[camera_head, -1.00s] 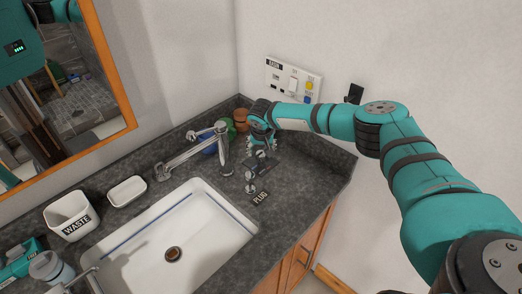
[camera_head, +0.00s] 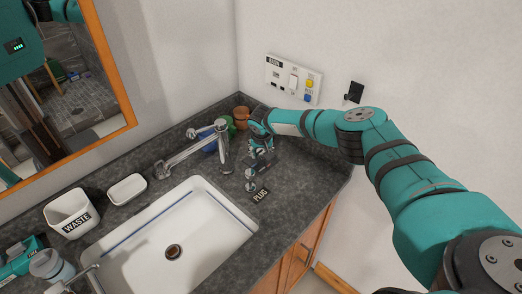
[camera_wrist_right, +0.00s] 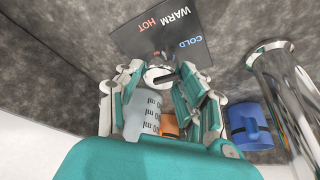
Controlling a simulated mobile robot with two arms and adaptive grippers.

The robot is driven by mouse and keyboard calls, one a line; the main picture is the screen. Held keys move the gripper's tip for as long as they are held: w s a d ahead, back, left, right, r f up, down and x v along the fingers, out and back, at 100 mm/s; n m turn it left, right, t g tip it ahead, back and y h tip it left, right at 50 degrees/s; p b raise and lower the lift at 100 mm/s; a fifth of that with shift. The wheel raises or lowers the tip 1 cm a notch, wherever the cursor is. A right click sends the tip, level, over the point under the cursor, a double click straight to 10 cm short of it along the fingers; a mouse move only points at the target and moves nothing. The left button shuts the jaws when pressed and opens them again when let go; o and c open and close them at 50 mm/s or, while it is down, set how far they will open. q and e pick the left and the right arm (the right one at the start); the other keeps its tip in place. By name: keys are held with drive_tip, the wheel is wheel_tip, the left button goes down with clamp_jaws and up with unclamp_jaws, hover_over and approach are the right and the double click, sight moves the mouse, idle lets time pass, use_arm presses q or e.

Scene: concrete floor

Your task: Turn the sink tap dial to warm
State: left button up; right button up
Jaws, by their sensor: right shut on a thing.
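In the right wrist view my right gripper (camera_wrist_right: 160,82) is shut on the dial, with a finger on each side. Which word the dial points to cannot be told. In the head view my right gripper (camera_head: 260,146) is low over the counter, right of the chrome tap (camera_head: 222,150), and hides most of the dial.
The white sink (camera_head: 222,205) lies front left of the gripper. A chrome plug knob (camera_head: 250,180) with a PLUG label (camera_head: 260,195) is just in front. Blue (camera_head: 209,144) and brown (camera_head: 241,115) cups stand behind. A wall panel (camera_head: 293,80) is at the back right.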

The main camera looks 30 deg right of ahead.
drive_tip(key=c, duration=0.3)
drive_tip(key=shift+s+f+n, duration=0.1)
drive_tip(key=shift+n, duration=0.4)
drive_tip(key=shift+y, duration=0.3)
drive_tip(key=shift+d+n+y, duration=0.1)
drive_tip(key=shift+n+y, duration=0.2)
drive_tip(key=shift+n, duration=0.7)
drive_tip(key=n+y+b, duration=0.1)
drive_tip(key=n+b, duration=0.1)
drive_tip(key=n, duration=0.1)
drive_tip(key=shift+f+b, duration=0.1)
drive_tip(key=shift+b, duration=0.2)
drive_tip(key=shift+d+n+y+b, duration=0.1)
drive_tip(key=shift+n+y+b, duration=0.5)
drive_tip(key=shift+n+b, duration=0.6)
drive_tip(key=shift+n, duration=0.3)
